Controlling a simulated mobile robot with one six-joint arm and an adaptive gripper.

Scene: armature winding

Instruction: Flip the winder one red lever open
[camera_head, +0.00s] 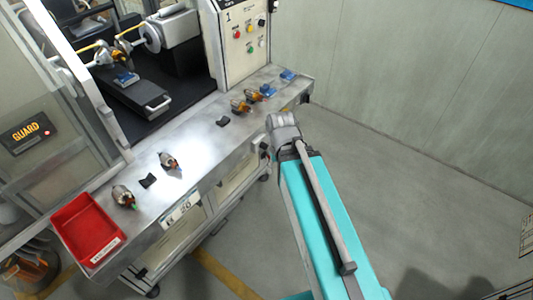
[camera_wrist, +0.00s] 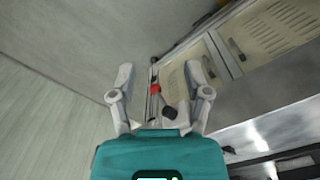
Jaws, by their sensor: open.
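In the wrist view, a small red part (camera_wrist: 155,88), likely the red lever, shows between my fingers near the corner of the winder bench. A dark rounded piece (camera_wrist: 169,112) sits just below it. My gripper (camera_wrist: 160,76) is open, its two grey fingers spread on either side of the red part in the picture. I see no contact and cannot tell the distance. In the head view, my teal arm reaches to the right end of the winder bench (camera_head: 205,148); the fingers and the red part are hidden there.
The bench top holds a red tray (camera_head: 72,226), several armatures including one (camera_head: 123,196) near the tray, and blue pieces (camera_head: 288,74). A control panel (camera_head: 243,35) stands behind. Cabinet doors (camera_wrist: 190,80) lie below the bench. The floor to the right (camera_head: 410,190) is clear.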

